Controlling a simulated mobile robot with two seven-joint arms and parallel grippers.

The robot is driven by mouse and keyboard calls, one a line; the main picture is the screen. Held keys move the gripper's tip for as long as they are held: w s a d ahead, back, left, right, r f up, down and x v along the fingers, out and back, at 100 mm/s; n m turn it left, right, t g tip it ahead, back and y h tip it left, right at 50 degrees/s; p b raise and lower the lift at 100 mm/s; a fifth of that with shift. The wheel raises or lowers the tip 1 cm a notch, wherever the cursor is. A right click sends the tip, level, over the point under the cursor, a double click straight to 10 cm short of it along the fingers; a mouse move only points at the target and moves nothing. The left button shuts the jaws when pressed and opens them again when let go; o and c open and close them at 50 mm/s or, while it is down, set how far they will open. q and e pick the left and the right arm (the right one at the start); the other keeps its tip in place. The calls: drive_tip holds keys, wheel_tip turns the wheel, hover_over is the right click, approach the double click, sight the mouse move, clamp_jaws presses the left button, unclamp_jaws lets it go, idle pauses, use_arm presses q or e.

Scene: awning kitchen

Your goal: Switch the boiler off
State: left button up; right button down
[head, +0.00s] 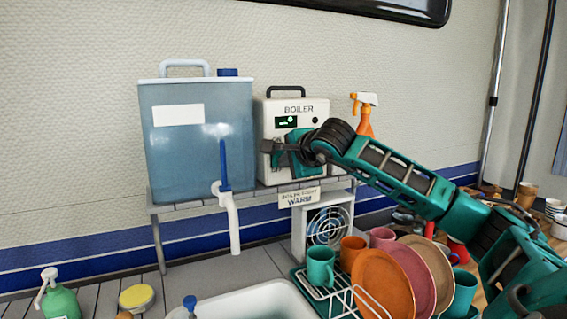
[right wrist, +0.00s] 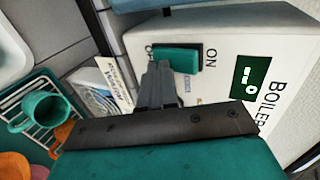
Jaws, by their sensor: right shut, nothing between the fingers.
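The boiler (head: 292,106) is a white box with a dark handle, standing on the shelf against the wall. Its dark display (head: 286,121) shows lit green marks. In the right wrist view, a green switch (right wrist: 178,57) sits on the boiler's front (right wrist: 215,25) between an "ON" label and a partly hidden label that looks like "OFF". My right gripper (head: 268,150) is in front of the boiler's lower left front; its shut, empty fingertips (right wrist: 160,68) are at the "OFF" end of the switch. Contact and the switch's position are unclear. My left gripper is out of view.
A blue water tank (head: 185,165) with a tap (head: 225,185) stands left of the boiler. An orange spray bottle (head: 364,115) stands to its right. Below are a fan heater (head: 326,226), a dish rack with mugs and plates (head: 340,295), and a sink (head: 250,298).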

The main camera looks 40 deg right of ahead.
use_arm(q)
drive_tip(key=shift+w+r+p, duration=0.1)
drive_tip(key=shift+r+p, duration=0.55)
use_arm(e)
drive_tip(key=shift+r, duration=0.85)
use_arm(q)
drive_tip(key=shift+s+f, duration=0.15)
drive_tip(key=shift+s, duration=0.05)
use_arm(e)
drive_tip(key=shift+f, duration=0.1)
